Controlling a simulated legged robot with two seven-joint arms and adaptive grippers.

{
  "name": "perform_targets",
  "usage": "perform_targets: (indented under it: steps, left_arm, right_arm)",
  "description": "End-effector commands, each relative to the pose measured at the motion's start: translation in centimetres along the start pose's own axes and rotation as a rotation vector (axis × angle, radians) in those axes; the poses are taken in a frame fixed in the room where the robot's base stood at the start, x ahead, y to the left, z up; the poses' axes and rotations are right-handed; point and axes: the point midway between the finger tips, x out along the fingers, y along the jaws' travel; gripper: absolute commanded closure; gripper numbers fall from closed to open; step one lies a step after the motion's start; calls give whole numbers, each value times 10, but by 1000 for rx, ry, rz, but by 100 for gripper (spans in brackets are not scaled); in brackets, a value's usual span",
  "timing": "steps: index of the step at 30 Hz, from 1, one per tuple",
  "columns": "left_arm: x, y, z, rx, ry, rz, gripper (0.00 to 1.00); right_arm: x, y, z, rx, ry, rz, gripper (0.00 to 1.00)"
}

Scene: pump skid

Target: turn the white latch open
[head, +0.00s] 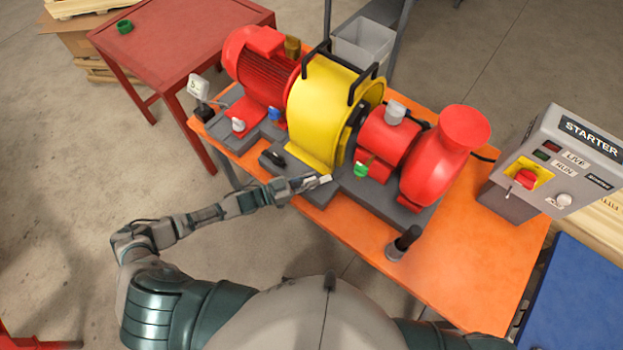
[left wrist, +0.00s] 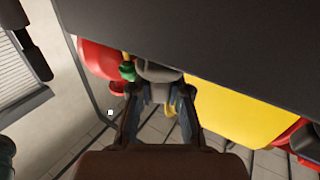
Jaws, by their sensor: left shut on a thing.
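The white latch (head: 326,179) shows as a small pale bar at the front edge of the grey skid base (head: 375,195), below the yellow guard (head: 318,110). My left gripper (head: 312,184) reaches it from the left and is shut on it. In the left wrist view my left gripper (left wrist: 164,92) has its two fingers on either side of a grey-white piece (left wrist: 158,72), partly hidden between them. How far the latch is turned cannot be told. My right gripper is not in view.
A green latch (head: 360,170) is close to the right of the gripper, and a black latch (head: 275,155) is to its left. A dark upright handle (head: 405,240) stands on the orange table (head: 460,270). The starter box (head: 560,160) is at the right.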

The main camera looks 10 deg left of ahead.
Motion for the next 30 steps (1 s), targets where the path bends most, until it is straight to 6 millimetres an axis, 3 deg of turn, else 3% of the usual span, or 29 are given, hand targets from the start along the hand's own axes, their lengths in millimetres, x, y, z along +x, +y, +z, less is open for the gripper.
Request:
perform_targets:
  steps: [1, 3, 14, 17, 30]
  left_arm:
    - [0, -2, -1, 2, 1, -2, 77]
    - [0, -2, -1, 2, 1, -2, 59]
    - [-3, -1, 0, 1, -1, -2, 58]
    - [-16, -1, 1, 0, -3, -3, 58]
    - [-105, -2, 2, 0, -3, -2, 58]
  right_arm:
    - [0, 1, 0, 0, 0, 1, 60]
    - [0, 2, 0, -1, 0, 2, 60]
    - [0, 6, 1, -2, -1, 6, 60]
    - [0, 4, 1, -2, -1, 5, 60]
    - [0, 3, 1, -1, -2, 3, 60]
